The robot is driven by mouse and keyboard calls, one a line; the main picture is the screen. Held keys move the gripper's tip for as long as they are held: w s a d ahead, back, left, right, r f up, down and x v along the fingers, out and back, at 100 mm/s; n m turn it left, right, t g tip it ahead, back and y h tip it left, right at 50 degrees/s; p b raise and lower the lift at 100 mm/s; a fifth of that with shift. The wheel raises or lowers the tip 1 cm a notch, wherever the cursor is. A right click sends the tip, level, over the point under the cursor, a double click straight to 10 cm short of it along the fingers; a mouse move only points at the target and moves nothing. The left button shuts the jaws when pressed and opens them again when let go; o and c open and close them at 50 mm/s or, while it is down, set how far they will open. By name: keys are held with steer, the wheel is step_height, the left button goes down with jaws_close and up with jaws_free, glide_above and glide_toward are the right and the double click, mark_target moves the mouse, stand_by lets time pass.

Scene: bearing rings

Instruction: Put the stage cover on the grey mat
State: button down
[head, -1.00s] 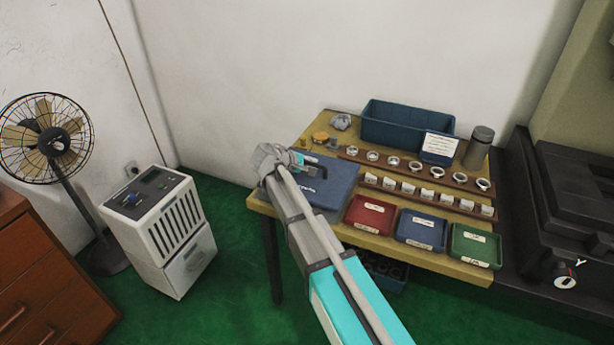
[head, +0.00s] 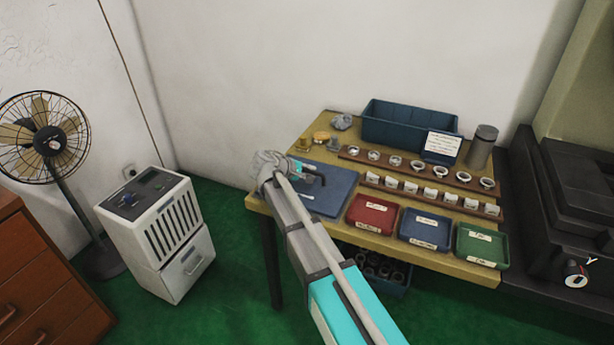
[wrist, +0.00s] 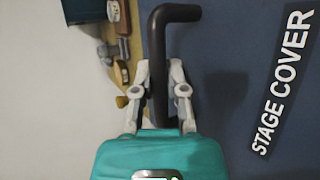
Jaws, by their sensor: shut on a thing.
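The stage cover (head: 333,203) is a flat dark blue panel at the left side of the wooden table. Its white lettering shows in the wrist view, where the panel (wrist: 235,70) fills the right side. A bent black handle (wrist: 160,50) stands on it. My gripper (wrist: 163,95) is shut on the handle, one finger on each side. In the head view my gripper (head: 304,173) is above the cover, and my arm hides its left part. I cannot tell whether the cover touches the table. I cannot make out a grey mat in either view.
Red (head: 369,215), blue (head: 423,230) and green (head: 482,246) trays line the table's front, right of the cover. Ring racks (head: 430,190) and a large blue bin (head: 400,125) stand behind.

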steer(key=shift+f, duration=0.15)
steer(key=c, duration=0.7)
jaws_free()
steer(key=shift+r, duration=0.2)
steer(key=shift+s+a+r+p, duration=0.2)
steer(key=shift+a+p, duration=0.05)
steer(key=shift+p, duration=0.05)
steer(key=p+v, duration=0.5)
steer(key=v, duration=0.5)
steer(key=shift+s, duration=0.1)
steer(key=shift+s+a+r+p, duration=0.25)
steer(key=shift+s+a+p, duration=0.05)
steer(key=shift+s+a, duration=0.1)
steer(key=shift+w, duration=0.1)
